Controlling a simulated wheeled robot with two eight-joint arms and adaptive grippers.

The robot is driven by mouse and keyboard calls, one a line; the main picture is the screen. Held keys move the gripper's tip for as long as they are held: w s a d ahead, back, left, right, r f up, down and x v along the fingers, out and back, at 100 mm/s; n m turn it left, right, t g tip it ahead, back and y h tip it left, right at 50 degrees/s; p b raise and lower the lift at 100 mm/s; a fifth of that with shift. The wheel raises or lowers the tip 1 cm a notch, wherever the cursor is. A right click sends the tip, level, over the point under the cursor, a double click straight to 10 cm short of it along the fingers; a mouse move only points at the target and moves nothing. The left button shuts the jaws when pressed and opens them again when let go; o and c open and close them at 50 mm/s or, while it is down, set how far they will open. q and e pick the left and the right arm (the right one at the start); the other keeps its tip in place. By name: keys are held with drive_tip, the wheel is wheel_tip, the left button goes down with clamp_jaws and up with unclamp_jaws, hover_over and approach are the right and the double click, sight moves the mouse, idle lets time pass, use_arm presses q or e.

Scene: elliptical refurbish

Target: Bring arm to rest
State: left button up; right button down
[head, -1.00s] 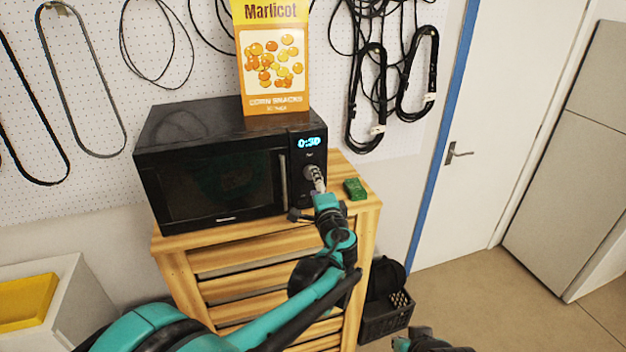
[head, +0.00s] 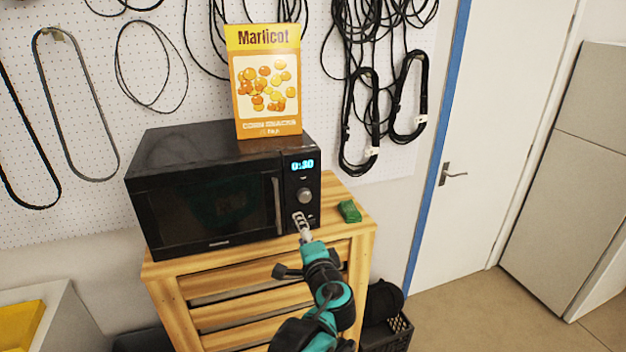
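My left arm, teal and black, comes up from the bottom of the head view. Its gripper (head: 302,226) is in front of the lower right of the black microwave (head: 205,192), below the round knob (head: 304,196). The fingers look close together, but they are too small to tell whether they are open or shut. I see nothing held in them. I cannot tell whether the fingertips touch the microwave. The microwave's door is shut and its blue display reads 0:30. My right gripper is not in view.
The microwave stands on a slatted wooden cabinet (head: 240,302). A yellow snack box (head: 265,82) stands on the microwave. A small green object (head: 349,211) lies on the cabinet top at right. A black crate (head: 388,332) is on the floor. Free floor lies before the white door (head: 490,140).

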use_arm(q)
drive_tip(key=s+a+f+n+g+b, duration=0.6)
drive_tip(key=s+a+f+n+b, duration=0.15)
drive_tip(key=s+a+f, duration=0.85)
drive_tip(key=s+f+n+g+h+b, duration=0.3)
drive_tip(key=s+f+n, duration=0.3)
drive_tip(key=s+f, duration=0.4)
drive_tip(key=shift+s+a+f+h+b, duration=0.2)
drive_tip(key=shift+s+f+h+b, duration=0.15)
drive_tip(key=shift+h+b, duration=0.2)
